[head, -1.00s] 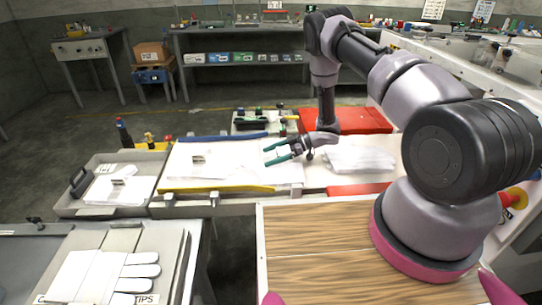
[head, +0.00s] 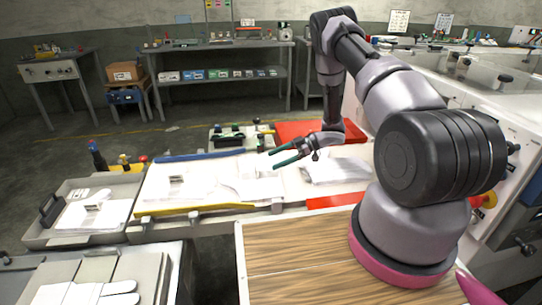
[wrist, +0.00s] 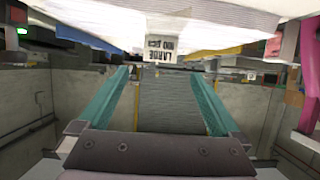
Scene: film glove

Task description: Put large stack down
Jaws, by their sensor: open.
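My gripper (head: 272,160) has two green fingers, spread apart, pointing left above the white work surface. In the wrist view the gripper (wrist: 160,72) is open with nothing clamped between its fingers. A white stack with an upside-down label like "LARGE 100 pcs" (wrist: 163,48) shows just beyond the fingertips. In the head view a white pile (head: 255,188) lies just below and left of the fingertips; I cannot tell whether it is the labelled stack. Another white stack (head: 338,170) lies to the right, beside the gripper.
A grey tray (head: 62,238) holding white sheets and a black-handled item stands at left. A yellow strip (head: 195,210) edges the work surface's front and a blue strip (head: 205,155) its back. A red tray (head: 290,132) lies behind the gripper. A wooden top (head: 295,255) is in front.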

